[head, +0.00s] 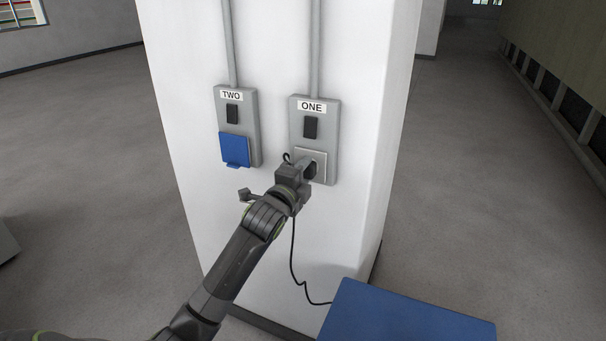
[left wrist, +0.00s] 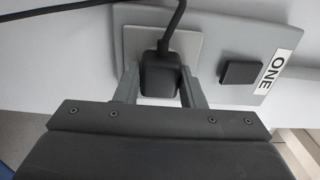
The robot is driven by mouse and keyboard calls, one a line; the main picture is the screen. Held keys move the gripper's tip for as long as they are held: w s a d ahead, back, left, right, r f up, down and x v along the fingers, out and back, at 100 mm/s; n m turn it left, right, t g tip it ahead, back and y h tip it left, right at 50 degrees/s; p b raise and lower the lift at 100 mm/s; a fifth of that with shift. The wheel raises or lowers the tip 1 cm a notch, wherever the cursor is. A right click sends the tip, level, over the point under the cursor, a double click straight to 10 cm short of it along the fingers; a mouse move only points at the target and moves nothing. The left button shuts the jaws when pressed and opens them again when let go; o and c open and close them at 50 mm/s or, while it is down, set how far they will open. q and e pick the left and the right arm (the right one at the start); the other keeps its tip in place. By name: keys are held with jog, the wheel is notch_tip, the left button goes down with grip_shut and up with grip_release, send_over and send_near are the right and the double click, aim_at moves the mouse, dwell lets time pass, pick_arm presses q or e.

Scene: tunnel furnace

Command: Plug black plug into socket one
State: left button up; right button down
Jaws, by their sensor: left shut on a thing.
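Socket panel one (head: 328,142) is a grey plate on the white pillar, with a black switch and a light square socket plate (head: 301,152) below it. My left gripper (head: 304,165) is at that socket plate. In the left wrist view its two fingers (left wrist: 158,88) are shut on the black plug (left wrist: 161,72) from both sides. The plug is in front of the socket plate (left wrist: 188,45), and its black cord runs up out of that view. The plug's front face and pins are hidden, so I cannot tell whether it is seated. My right gripper is not in view.
Socket panel two (head: 254,139) with a closed blue cover (head: 234,149) is left of panel one. A blue surface (head: 405,314) stands at the bottom right, by the pillar (head: 350,70). The black cord (head: 293,262) hangs toward it. Open floor lies on both sides.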

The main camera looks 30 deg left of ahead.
pick_arm(q)
jog(key=o, duration=1.1)
jog(key=s, duration=1.1)
jog(key=s+d, duration=0.1)
jog(key=s, duration=0.5)
jog(key=shift+s+b, duration=0.2)
jog(key=shift+b, duration=0.15)
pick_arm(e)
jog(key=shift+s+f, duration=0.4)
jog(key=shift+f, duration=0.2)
